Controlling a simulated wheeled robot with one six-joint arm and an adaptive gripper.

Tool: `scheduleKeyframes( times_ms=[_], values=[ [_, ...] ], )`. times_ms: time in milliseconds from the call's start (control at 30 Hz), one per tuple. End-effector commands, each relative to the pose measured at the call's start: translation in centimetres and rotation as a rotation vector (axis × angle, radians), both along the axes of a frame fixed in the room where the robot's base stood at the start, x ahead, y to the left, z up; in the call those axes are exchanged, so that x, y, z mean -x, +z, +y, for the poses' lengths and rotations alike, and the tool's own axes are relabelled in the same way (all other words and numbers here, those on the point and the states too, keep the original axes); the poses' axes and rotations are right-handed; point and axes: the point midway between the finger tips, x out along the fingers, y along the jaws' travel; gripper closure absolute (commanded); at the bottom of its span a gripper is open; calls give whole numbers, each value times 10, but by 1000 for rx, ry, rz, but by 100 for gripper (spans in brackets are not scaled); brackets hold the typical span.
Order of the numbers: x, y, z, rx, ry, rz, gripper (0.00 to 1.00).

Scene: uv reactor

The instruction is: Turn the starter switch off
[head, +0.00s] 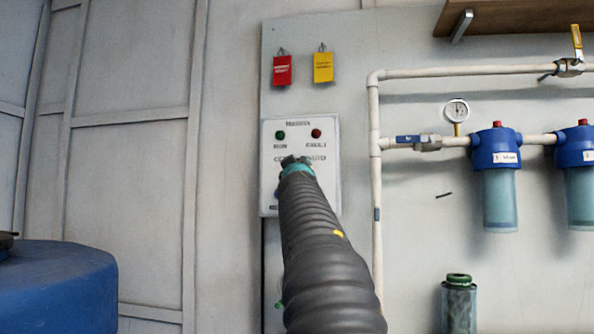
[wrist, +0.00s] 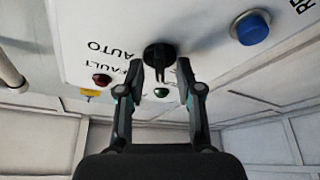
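The starter panel (head: 328,185) is a white box on the wall, with a green lamp, a red lamp and partly covered lettering. In the wrist view, where the panel appears upside down, its black round switch knob (wrist: 158,52) is just beyond my gripper (wrist: 160,78). The fingers are apart, one toward each side of the knob, with a gap between them. I cannot tell whether either finger touches it. In the head view my arm and gripper (head: 297,164) cover the knob, and its pointer setting cannot be read.
A blue button (wrist: 250,27) is beside the knob on the panel. Red (head: 282,71) and yellow (head: 323,68) tags hang above the panel. A white pipe (head: 375,150) runs close on the right, leading to blue filter housings (head: 497,150). A blue drum (head: 60,285) stands lower left.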

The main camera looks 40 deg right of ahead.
Motion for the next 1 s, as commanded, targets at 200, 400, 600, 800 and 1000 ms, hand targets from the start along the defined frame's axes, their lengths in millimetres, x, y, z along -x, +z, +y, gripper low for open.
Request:
scheduleKeyframes(
  times_ms=[200,400,600,800,1000],
  values=[
    [7,-2,5,1,-1,0,65],
    [14,-5,12,1,1,-1,65],
    [22,-9,18,1,1,1,65],
    [31,-14,25,0,1,1,65],
    [43,-18,34,0,2,-1,65]
  ],
)
